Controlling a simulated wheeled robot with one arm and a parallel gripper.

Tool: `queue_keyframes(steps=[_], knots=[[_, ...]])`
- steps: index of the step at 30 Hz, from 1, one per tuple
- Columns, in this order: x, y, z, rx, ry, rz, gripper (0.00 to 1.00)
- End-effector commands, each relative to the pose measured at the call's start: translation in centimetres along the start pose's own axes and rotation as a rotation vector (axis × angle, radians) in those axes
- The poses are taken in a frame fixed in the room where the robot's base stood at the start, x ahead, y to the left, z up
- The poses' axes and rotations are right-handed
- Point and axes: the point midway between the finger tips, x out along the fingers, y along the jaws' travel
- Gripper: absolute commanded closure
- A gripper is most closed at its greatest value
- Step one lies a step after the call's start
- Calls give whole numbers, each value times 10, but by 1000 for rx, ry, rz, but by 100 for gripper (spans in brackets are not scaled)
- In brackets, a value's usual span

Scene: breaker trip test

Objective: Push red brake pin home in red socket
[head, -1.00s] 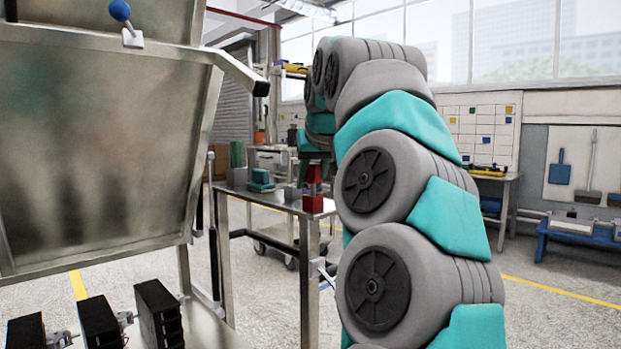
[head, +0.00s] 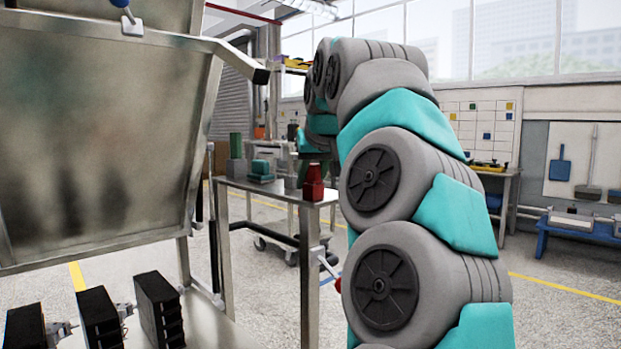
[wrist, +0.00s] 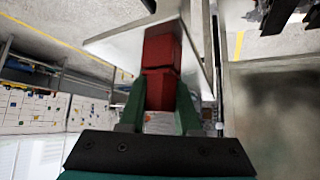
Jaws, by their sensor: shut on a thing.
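The red brake pin (wrist: 160,92) is between the fingers of my gripper (wrist: 160,86) in the wrist view, and the gripper is shut on it. The red socket (wrist: 163,46) lies straight beyond the pin, with only a thin dark line between them. In the head view the red socket (head: 313,191) stands at the near right corner of the metal table, and the narrower red pin (head: 314,172) sits upright on top of it. How deep the pin is in the socket cannot be told. My gripper's fingers are mostly hidden there.
The metal table (head: 262,188) also bears a teal block (head: 260,170) and a green-and-grey piece (head: 236,155) to the left. A large tilted metal panel (head: 90,140) fills the left. Black breaker-like blocks (head: 158,310) stand below it.

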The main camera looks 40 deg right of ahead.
Motion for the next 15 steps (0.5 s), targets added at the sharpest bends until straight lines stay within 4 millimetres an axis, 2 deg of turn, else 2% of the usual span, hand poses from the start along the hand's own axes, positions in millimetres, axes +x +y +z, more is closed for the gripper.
queue_keyframes(steps=[2,3,11,15], knots=[[2,0,2,0,0,0,100],[1,0,1,0,0,0,65],[1,0,1,0,0,0,36],[1,0,1,0,1,0,33]])
